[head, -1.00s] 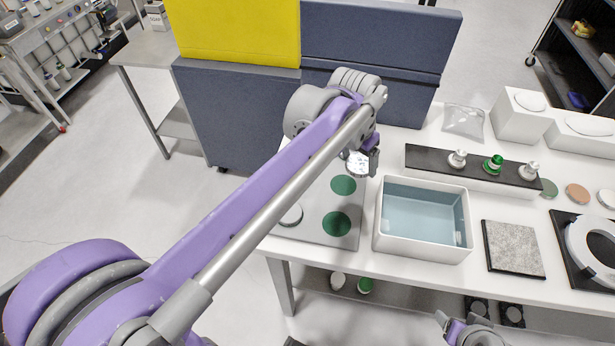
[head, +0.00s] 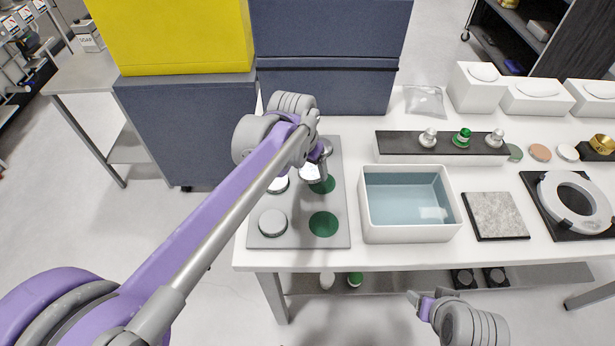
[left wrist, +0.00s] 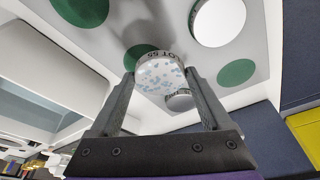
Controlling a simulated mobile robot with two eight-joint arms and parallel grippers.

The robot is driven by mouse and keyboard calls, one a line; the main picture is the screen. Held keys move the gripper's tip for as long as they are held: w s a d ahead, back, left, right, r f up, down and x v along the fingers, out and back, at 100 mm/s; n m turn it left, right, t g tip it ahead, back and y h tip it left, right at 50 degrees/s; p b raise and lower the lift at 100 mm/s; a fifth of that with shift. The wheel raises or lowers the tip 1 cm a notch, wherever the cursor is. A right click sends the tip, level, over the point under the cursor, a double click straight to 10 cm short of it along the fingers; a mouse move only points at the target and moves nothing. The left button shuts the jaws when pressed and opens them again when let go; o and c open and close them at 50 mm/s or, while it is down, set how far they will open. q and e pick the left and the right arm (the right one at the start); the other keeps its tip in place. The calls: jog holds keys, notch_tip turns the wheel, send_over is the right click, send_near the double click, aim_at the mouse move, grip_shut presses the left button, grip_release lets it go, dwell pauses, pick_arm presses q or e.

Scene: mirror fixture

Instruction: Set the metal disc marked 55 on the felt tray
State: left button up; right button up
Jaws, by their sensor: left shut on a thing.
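My left gripper (head: 318,168) is shut on a metal disc (left wrist: 160,74), whose rim reads "LOT 55" in the left wrist view. The disc's face has pale blue speckles. In the head view the held disc (head: 310,173) is above the grey plate with green circles (head: 294,236), partly covering the far green circle. A grey felt-like square tray (head: 496,215) with a dark edge lies bare on the table, right of the water basin. My right gripper (head: 422,302) is low in front of the table; its jaw opening is unclear.
A white basin of bluish water (head: 408,232) stands between the plate and the felt-like tray. Behind it is a dark-topped stand (head: 390,148) with knobbed weights. A ring (head: 575,203) lies at right.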

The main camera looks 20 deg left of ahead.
aim_at(308, 173)
pick_arm(q)
jog(key=shift+f, duration=1.9)
jog(key=shift+f, duration=0.15)
jog(key=o, duration=1.1)
jog(key=shift+s+r, duration=0.1)
jog(key=shift+r, duration=0.4)
jog(key=v, duration=1.1)
jog(key=shift+s+r+p, duration=0.15)
jog(key=shift+p, duration=0.2)
